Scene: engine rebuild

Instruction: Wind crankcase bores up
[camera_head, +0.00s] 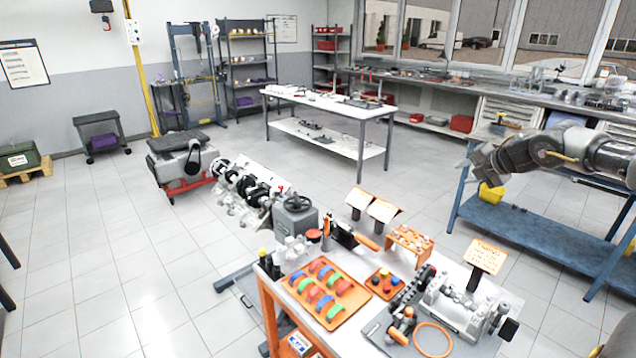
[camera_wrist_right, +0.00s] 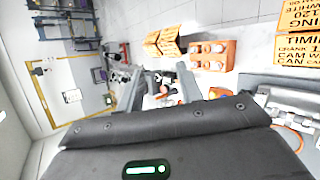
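The crankcase (camera_head: 262,178) is a long pale metal block on a stand left of the near bench, with dark round parts and pistons along its near side. A grey gearbox (camera_head: 295,224) with a dark handwheel (camera_head: 297,203) on top is at its right end. Whether the bores face up is unclear. My right gripper (camera_head: 482,160) is at the far right, raised and well apart from the handwheel. In the right wrist view its two fingers (camera_wrist_right: 161,88) are spread with a gap and nothing held between them. My left gripper is not in view.
The near bench (camera_head: 266,300) holds an orange tray (camera_head: 338,318) of coloured bearing shells, an orange rack (camera_head: 410,241), a cylinder head (camera_head: 462,305) and sign cards (camera_head: 487,255). A blue-shelved table (camera_head: 530,232) stands under my right arm.

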